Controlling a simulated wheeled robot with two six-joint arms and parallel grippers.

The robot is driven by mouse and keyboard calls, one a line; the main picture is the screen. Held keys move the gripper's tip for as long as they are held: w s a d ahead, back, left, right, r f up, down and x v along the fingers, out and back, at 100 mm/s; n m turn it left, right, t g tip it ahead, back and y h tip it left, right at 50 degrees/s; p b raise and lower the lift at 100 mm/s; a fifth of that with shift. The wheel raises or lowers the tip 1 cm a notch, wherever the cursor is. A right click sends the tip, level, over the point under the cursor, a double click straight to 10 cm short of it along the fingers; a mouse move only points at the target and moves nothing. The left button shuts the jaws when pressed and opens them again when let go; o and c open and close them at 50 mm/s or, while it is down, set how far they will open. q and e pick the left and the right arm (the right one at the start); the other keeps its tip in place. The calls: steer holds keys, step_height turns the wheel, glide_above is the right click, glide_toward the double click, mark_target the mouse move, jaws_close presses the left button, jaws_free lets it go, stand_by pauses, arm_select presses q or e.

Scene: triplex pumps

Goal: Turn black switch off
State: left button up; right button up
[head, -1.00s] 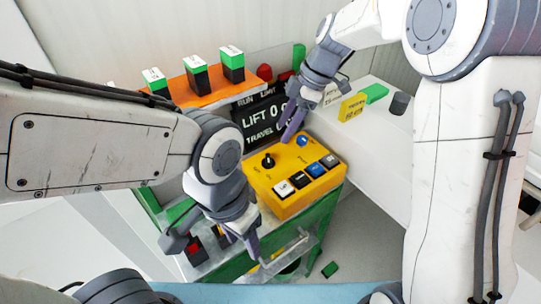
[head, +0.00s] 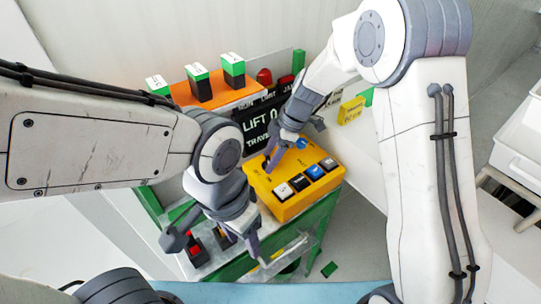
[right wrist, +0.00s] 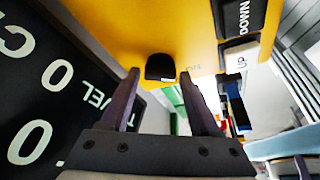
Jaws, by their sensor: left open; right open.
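The black switch is a rotary knob on top of the yellow control box (head: 290,195). In the right wrist view the black switch (right wrist: 160,67) shows between the two fingers of my right gripper (right wrist: 163,78), with a gap on each side. In the head view my right gripper (head: 289,150) is over the box's back left part, and a finger largely hides the knob. My right gripper is open and holds nothing. My left gripper (head: 212,245) is open and empty, low at the left of the yellow box, by the green cart.
The yellow box also has several push buttons (head: 301,181) along its front and a blue button (head: 302,144) behind. A black display panel (head: 257,125) stands behind it. Green-and-black blocks sit on an orange shelf (head: 218,97). Red-topped parts (head: 196,249) are near my left gripper.

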jaws_close()
steer(key=m+t+b, duration=0.1)
steer(key=m+b, duration=0.1)
steer(key=b, duration=0.1)
steer(key=shift+f+m, duration=0.2)
steer(key=shift+m, duration=0.2)
steer(key=m+t+b, duration=0.1)
steer(key=m+b, duration=0.1)
steer(key=shift+s+r+m, duration=0.1)
steer(key=shift+s+m, duration=0.05)
steer(key=shift+m, duration=0.15)
steer(key=shift+a+r+m+t+h, duration=0.15)
steer(key=shift+m+t+h, duration=0.2)
steer(key=shift+m, duration=0.55)
steer(key=shift+s+r+m+t, duration=0.1)
steer(key=shift+m+t, duration=0.15)
steer(key=shift+m, duration=0.55)
steer(key=shift+m+h+p, duration=0.45)
steer(key=shift+m+p, duration=0.55)
steer(key=shift+p, duration=0.1)
steer(key=shift+m+t+p, duration=0.5)
steer(key=shift+m+p, duration=0.1)
steer(key=shift+p, duration=0.05)
